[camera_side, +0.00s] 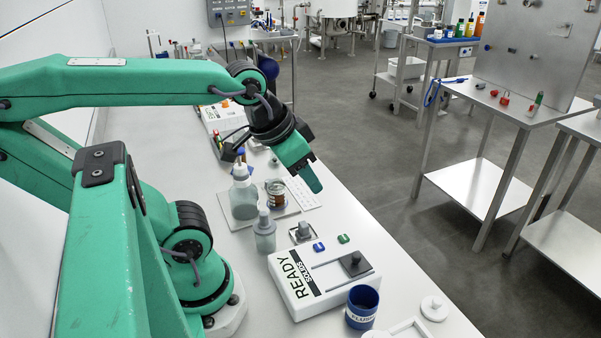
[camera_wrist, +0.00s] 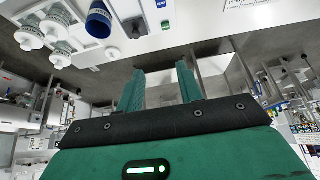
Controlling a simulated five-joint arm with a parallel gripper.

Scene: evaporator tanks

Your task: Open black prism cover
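The black prism cover (camera_side: 355,264) is a flat, dark square plate with a small knob. It lies at the right part of the white READY SOLIDS box (camera_side: 311,299), by a pair of thin dark rails. The plate looks flat on the box's top. My gripper (camera_side: 312,179) hangs above the bench, beyond and higher than the box, apart from the cover. In the wrist view my gripper (camera_wrist: 160,82) shows two green fingers standing apart with nothing between them. A dark piece (camera_wrist: 135,27) shows at the top of the wrist view; I cannot tell whether it is the cover.
A blue cup (camera_side: 362,306) stands in front of the box. A small grey bottle (camera_side: 264,233), a larger bottle (camera_side: 243,193) and a jar (camera_side: 276,193) stand behind it. Small blue (camera_side: 319,246) and green (camera_side: 343,239) pieces lie near the box's back edge.

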